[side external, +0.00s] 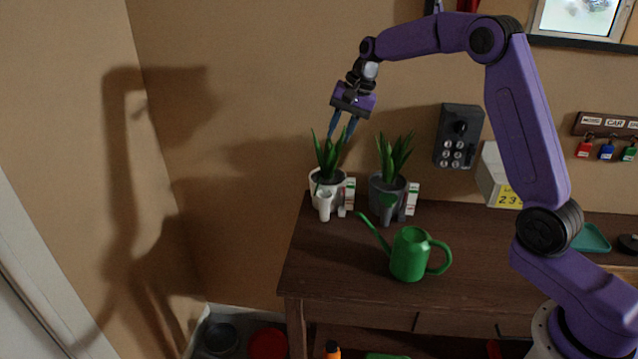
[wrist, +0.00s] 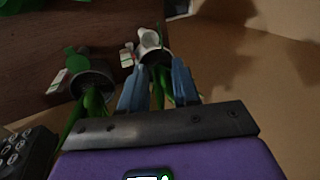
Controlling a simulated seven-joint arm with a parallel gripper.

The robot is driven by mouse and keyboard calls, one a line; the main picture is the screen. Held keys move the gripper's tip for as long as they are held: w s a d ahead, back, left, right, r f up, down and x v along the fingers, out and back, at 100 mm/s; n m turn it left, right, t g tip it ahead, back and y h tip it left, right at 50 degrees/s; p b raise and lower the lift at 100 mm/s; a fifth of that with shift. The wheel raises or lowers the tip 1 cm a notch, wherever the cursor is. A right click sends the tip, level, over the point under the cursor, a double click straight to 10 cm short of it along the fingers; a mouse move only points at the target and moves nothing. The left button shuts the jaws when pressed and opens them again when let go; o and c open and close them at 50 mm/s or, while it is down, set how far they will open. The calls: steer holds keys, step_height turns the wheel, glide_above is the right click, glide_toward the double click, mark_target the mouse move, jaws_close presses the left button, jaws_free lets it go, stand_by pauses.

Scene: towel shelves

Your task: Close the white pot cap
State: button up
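The white pot (side external: 331,183) holds a spiky green plant and stands upright near the table's back left corner. A small white cup-like part (side external: 324,201) sticks out at its front and looks like the cap; I cannot tell its exact state. In the wrist view the white pot (wrist: 153,55) shows just beyond the fingertips, with the white part (wrist: 149,38) on its far side. My gripper (side external: 341,137) is open and empty, pointing down above the white pot, close to the leaf tips. Its blue fingers (wrist: 157,68) stand apart on either side of the leaves in the wrist view.
A grey pot (side external: 376,194) with a similar plant and a green front part stands just right. A green watering can (side external: 410,254) stands in front. The wooden table (side external: 335,282) is clear at its front left. A grey keypad box (side external: 459,137) hangs on the wall.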

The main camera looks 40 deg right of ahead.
mark_target(317, 187)
steer(key=x, duration=1.6)
steer(key=shift+a+f, duration=0.1)
steer(key=shift+f, duration=0.2)
